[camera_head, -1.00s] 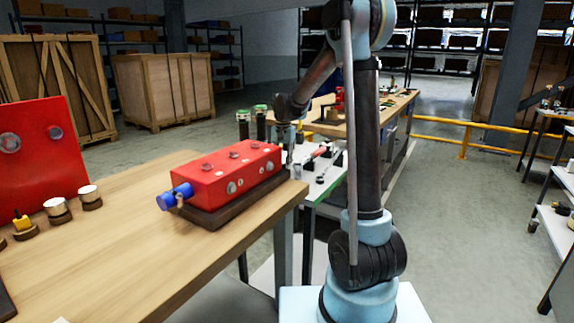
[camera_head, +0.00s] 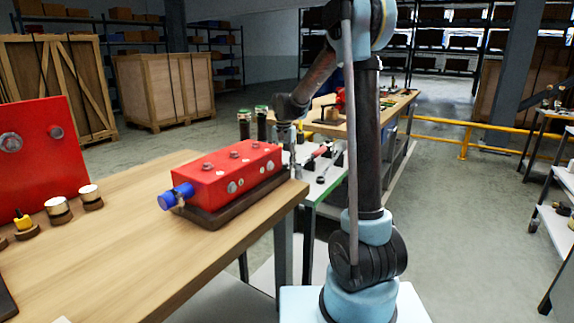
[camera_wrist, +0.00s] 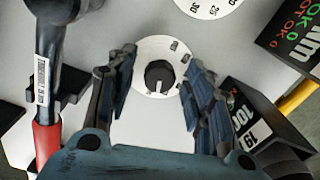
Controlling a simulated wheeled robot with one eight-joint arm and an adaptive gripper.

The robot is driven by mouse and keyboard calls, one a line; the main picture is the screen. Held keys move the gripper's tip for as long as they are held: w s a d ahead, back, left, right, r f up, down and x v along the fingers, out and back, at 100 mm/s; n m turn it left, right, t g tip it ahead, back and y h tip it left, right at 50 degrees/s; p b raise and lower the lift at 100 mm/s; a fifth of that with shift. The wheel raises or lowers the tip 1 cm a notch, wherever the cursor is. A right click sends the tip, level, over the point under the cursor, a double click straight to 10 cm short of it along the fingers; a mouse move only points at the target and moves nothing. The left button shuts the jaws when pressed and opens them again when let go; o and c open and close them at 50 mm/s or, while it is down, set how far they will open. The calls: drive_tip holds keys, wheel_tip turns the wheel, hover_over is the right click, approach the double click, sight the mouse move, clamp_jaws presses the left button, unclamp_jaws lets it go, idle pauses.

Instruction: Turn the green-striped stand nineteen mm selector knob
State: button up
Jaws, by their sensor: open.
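The selector knob (camera_wrist: 158,76) is a dark round knob with a pale pointer line, on a white dial disc (camera_wrist: 150,104) with small markings. In the wrist view it lies between and beyond the fingertips of my gripper (camera_wrist: 158,88), which is open and not visibly touching it. In the head view my gripper (camera_head: 290,152) points down over the grey bench behind the red block, and the knob cannot be made out there. No green stripes show in the wrist view; two dark cylinders with green tops (camera_head: 253,124) stand behind my gripper in the head view.
In the wrist view, a red-handled tool (camera_wrist: 46,140) lies left, a numbered dial (camera_wrist: 208,4) is above, and black labelled blocks (camera_wrist: 262,125) stand right. In the head view, a red block (camera_head: 228,172) sits on the wooden table (camera_head: 150,260) beside my arm.

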sight(284, 164)
wheel_tip(284, 164, up, 12)
idle(0.6)
